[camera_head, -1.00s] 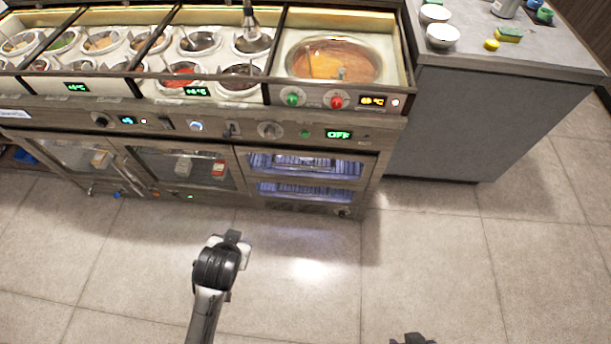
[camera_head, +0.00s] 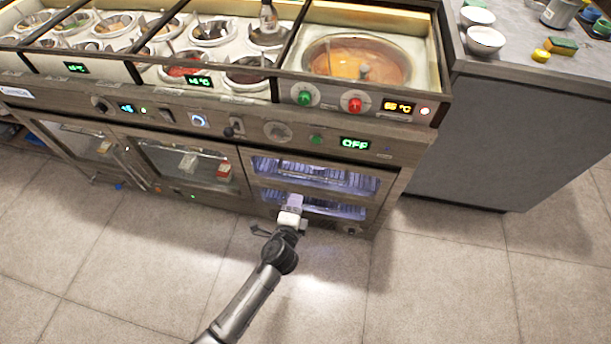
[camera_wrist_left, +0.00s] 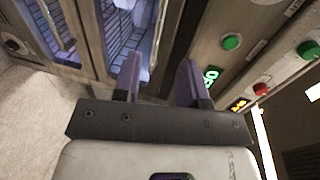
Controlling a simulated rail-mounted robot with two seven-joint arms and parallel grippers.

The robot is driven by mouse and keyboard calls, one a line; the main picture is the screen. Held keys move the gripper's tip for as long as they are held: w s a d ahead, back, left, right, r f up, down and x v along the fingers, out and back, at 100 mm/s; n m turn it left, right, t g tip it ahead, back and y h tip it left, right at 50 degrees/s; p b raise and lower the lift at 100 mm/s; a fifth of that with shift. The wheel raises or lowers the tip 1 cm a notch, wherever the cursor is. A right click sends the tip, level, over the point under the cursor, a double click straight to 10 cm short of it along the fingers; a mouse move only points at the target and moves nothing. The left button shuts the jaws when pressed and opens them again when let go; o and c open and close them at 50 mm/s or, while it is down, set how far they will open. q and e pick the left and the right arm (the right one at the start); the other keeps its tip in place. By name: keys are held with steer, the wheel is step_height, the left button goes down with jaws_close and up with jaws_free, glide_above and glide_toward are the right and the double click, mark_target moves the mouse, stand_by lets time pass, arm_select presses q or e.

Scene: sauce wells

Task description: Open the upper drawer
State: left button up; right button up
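The upper drawer (camera_head: 318,175) is the upper of two lit, glass-fronted compartments at the right end of the counter's front. It looks shut. The lower drawer (camera_head: 345,211) is right below it. My right gripper is out of view.
The control panel with a green button (camera_head: 316,139) and OFF display (camera_head: 355,143) is just above the drawers. Glass doors (camera_head: 185,163) stand to the left. A grey counter (camera_head: 490,140) is to the right. The tiled floor (camera_head: 430,290) in front is clear.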

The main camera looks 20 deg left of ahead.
mark_target(304, 175)
arm_select(q)
steer(key=shift+b+x, duration=2.7)
steer(key=shift+x, duration=3.75)
steer(key=shift+r, duration=0.1)
jaws_close()
